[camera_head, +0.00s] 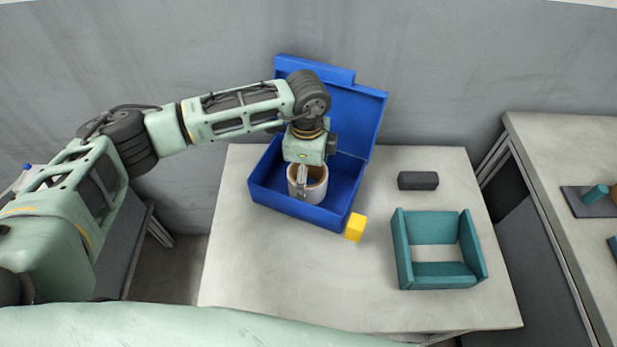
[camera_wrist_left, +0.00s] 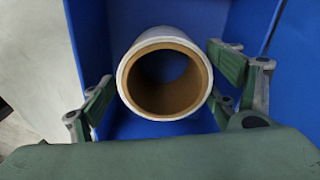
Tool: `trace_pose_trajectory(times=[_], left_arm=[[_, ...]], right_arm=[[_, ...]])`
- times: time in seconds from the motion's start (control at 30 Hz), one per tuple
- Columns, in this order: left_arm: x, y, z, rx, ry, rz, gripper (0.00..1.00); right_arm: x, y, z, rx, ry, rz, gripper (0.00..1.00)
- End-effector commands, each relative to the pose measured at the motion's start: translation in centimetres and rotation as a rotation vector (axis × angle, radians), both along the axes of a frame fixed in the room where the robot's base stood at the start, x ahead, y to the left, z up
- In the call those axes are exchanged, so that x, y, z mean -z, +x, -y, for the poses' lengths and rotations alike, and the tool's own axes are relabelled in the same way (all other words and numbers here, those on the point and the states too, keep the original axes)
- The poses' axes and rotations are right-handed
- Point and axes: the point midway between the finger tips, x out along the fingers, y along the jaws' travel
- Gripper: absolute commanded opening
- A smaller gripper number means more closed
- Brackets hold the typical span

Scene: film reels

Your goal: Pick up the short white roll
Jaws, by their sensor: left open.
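The short white roll (camera_head: 312,192) stands upright inside the blue box (camera_head: 296,210), with its brown core showing at the top. In the left wrist view the roll (camera_wrist_left: 122,78) shows from above as a white ring around a brown hollow core. My left gripper (camera_head: 305,180) points down at the roll from above. In the left wrist view its fingers (camera_wrist_left: 165,98) are open, one on each side of the roll, and a gap shows at the left finger. The gripper partly hides the roll in the head view. My right gripper is not in view.
The blue box's lid (camera_head: 352,112) stands open at the back. A dark grey block (camera_head: 418,181) and an open teal tray (camera_head: 446,282) are to the right. The table's front left is clear.

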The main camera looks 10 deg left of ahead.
Motion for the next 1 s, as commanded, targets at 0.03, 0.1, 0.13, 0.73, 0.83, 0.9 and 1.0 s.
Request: trace_pose_trajectory(times=[0.03,0.1,0.13,0.73,0.83,0.9,1.0], left_arm=[[0.7,0.0,0.1,0.0,0.001,-0.005,0.81],[1.8,0.1,0.1,0.001,0.001,-0.003,0.81],[2.3,0.1,0.1,0.0,0.001,-0.003,0.81],[3.8,0.1,0.1,0.001,-0.001,-0.001,0.62],[3.8,0.1,0.1,0.001,-0.001,-0.001,0.54],[3.8,0.1,0.1,0.001,-0.001,-0.001,0.47],[3.7,0.2,0.1,0.001,-0.002,0.0,0.4]], right_arm=[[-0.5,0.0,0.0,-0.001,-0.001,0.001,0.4],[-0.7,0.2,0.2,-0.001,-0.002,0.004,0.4],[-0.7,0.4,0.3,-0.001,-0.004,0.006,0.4],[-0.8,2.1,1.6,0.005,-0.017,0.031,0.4],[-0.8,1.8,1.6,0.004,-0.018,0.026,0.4],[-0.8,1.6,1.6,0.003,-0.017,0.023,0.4],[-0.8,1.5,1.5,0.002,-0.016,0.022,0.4]])
